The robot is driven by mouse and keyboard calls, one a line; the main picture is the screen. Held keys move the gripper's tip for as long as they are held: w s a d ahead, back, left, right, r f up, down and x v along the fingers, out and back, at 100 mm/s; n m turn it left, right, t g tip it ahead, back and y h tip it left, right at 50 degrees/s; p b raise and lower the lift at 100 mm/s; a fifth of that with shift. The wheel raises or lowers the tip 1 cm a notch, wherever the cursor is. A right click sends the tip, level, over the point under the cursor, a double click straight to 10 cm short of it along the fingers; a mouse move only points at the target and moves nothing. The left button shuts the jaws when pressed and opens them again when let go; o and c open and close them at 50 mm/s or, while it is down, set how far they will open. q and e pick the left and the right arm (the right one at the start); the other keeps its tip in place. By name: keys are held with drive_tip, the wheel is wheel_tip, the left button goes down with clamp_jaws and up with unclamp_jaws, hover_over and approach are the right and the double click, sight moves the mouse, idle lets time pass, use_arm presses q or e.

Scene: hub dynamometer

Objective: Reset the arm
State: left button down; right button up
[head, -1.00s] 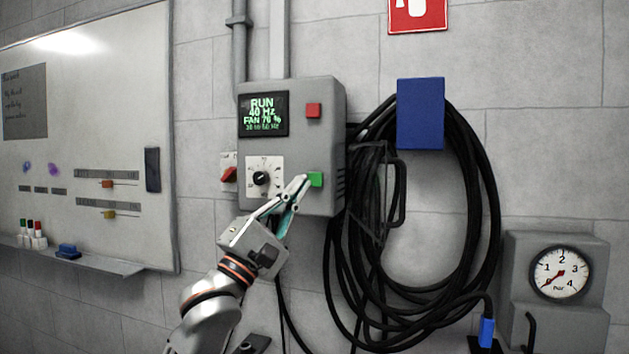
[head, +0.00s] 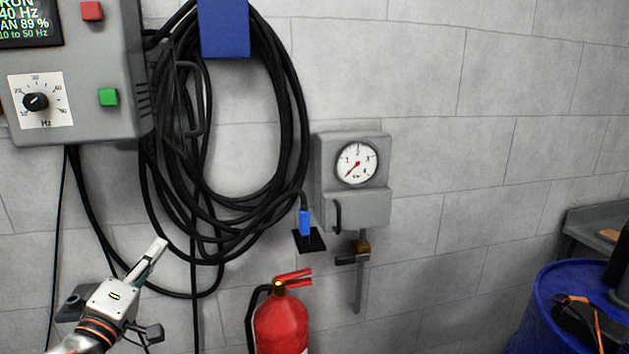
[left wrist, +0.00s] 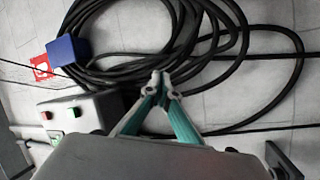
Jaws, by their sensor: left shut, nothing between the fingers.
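My left gripper (head: 153,250) is shut and empty in the head view, low on the left, in front of the wall and the lower loops of the black hose. It also shows in the left wrist view (left wrist: 161,80), with its fingertips together in front of the hose. The grey control box (head: 95,127) is at the upper left, above the gripper and apart from it. It has a green button (head: 108,97), a red button (head: 91,11) and a black dial (head: 36,102). Its screen (head: 28,25) is partly cut off and reads 40 Hz and 89 %. My right gripper does not show.
The coiled black hose (head: 297,120) hangs from a blue holder (head: 224,28). A pressure gauge (head: 357,163) sits on a grey wall box. A red fire extinguisher (head: 281,325) stands below. A blue drum (head: 545,310) is at the lower right.

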use_arm(q)
drive_tip(key=s+d+f+m+g, duration=0.2)
drive_tip(key=s+f+m, duration=0.1)
drive_tip(key=f, duration=0.6)
drive_tip(key=s+d+f+m+g, duration=0.2)
drive_tip(key=s+f, duration=0.2)
drive_tip(key=f, duration=0.6)
drive_tip(key=s+d+f+m+g, duration=0.1)
drive_tip(key=s+d+f+m, duration=0.15)
drive_tip(key=f, duration=0.65)
drive_tip(key=s+d+f+m+g, duration=0.2)
drive_tip(key=s+f+m, duration=0.2)
drive_tip(key=s+f, duration=0.4)
drive_tip(key=s+d+f+m+g, duration=0.2)
drive_tip(key=s+d+f+m, duration=0.1)
drive_tip(key=s+f, duration=0.5)
drive_tip(key=shift+s+d+m+g, duration=0.35)
drive_tip(key=shift+s+m, duration=0.1)
drive_tip(key=shift+s, duration=0.2)
